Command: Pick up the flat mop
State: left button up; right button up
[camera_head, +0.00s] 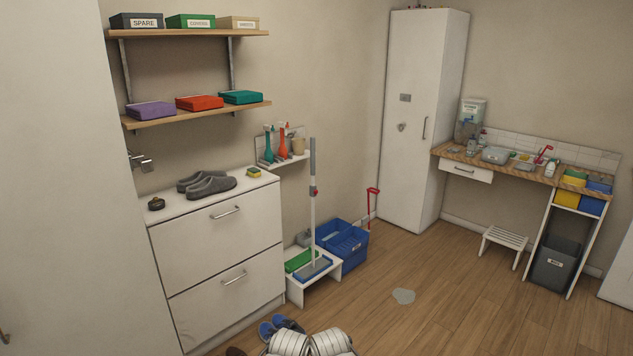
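The flat mop (313,215) stands upright, with a white pole, a grey upper grip and a red collar. Its flat blue-and-grey head rests on a low white stand (295,290). A green flat item (299,260) lies beside the head on the same stand. No gripper can be made out in the head view, and nothing is seen touching the mop. White rounded shapes at the bottom edge appear to be parts of my own body.
A blue crate (345,243) stands just behind the mop. A white cabinet (222,245) stands to its left, with slippers (207,184) on top. The wooden floor (470,310) at right is mostly clear.

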aim_at(307, 272)
jog(key=i+z, duration=0.3)
jog(key=i, duration=0.4)
jog(key=i+j+z, duration=0.25)
jog(key=i, duration=0.4)
jog(key=i+l, duration=0.1)
jog(key=i, duration=0.3)
jog(key=i+l, duration=0.1)
jog(key=i, duration=0.25)
jog(key=i+u, duration=0.35)
jog(key=i+l+u, duration=0.1)
jog(key=u, duration=0.25)
jog(key=i+u, duration=0.35)
jog(key=i+l+u, duration=0.15)
jog(key=u, duration=0.2)
jog(key=i+l+u, duration=0.15)
jog(key=u, duration=0.2)
jog(key=i, duration=0.1)
